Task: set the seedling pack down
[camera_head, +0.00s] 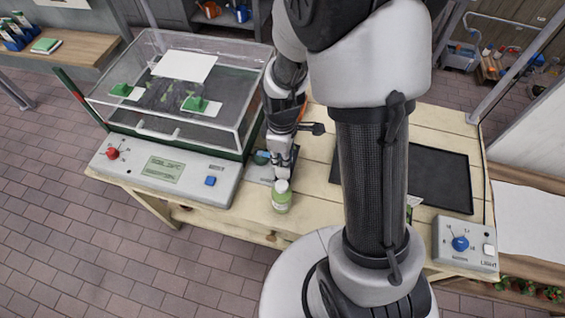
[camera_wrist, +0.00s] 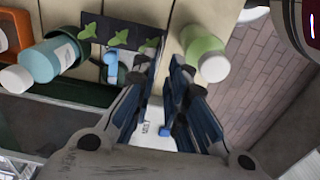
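A dark piece with several green leaf shapes (camera_wrist: 122,36) lies beyond my left fingertip in the wrist view and looks like the seedling pack; I cannot clearly make it out in the head view. A small blue part (camera_wrist: 111,68) is just in front of it. My gripper (camera_wrist: 166,58) has its two dark blue fingers apart, with no object visibly held between them. In the head view my gripper (camera_head: 281,168) points down at the wooden table (camera_head: 310,212), just behind a green bottle with a white cap (camera_head: 281,198).
The green bottle also shows right of my fingers (camera_wrist: 203,50). A clear-covered propagator (camera_head: 172,90) stands left of my gripper. Right of my arm are a black tray (camera_head: 440,182) and a control box with a blue knob (camera_head: 462,243).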

